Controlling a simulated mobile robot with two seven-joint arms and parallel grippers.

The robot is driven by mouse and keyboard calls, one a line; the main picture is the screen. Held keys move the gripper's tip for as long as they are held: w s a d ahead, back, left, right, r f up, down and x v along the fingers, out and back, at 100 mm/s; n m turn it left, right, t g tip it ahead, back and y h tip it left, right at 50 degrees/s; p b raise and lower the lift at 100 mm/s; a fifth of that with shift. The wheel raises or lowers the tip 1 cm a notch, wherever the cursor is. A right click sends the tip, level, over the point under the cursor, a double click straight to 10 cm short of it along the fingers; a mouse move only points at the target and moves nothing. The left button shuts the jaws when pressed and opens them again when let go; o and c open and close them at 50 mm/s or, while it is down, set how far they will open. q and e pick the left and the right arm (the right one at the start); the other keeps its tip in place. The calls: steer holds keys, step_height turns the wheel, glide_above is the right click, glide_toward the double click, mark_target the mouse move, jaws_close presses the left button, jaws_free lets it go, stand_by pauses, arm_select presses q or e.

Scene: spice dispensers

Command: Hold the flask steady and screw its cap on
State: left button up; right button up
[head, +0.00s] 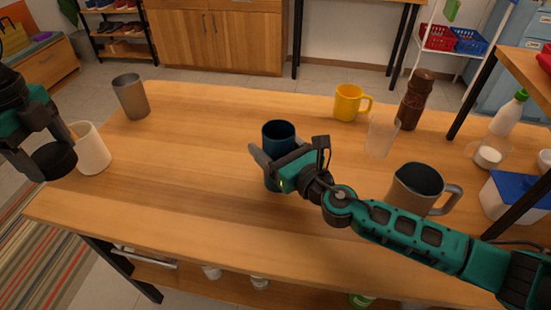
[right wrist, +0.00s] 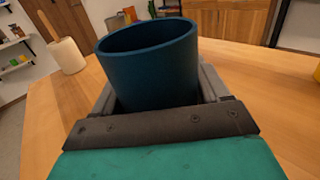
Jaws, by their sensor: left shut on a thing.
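The dark blue flask (head: 279,133) stands upright on the wooden table, its open mouth uncovered. It fills the middle of the right wrist view (right wrist: 150,70). My right gripper (head: 279,152) has a finger on each side of the flask and appears shut on it, below the rim. My left gripper (head: 45,142), at the far left, is shut on a round black cap (head: 54,161). The cap is well apart from the flask, close beside a white holder. The right fingertips are partly hidden behind the flask in the wrist view.
The white holder (head: 93,152) with a wooden utensil and a grey cup (head: 131,97) stand on the left. A yellow mug (head: 347,104), clear cup (head: 381,137), brown grinder (head: 415,100) and grey jug (head: 416,190) stand on the right. The table between holder and flask is clear.

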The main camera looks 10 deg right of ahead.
steer(key=c, duration=0.7)
arm_select(q)
steer(key=shift+r, duration=0.1)
arm_select(e)
steer(key=shift+r, duration=0.15)
steer(key=shift+c, duration=0.2)
arm_select(q)
steer(key=shift+r+p, duration=0.65)
steer(key=shift+p, duration=0.05)
arm_select(e)
steer(key=shift+r, duration=1)
arm_select(q)
step_height(320, 180, up, 5)
steer(key=p, duration=0.5)
steer(key=shift+r, duration=0.2)
steer(key=shift+p, duration=0.3)
arm_select(e)
step_height(320, 180, up, 18)
steer(key=shift+f, duration=0.15)
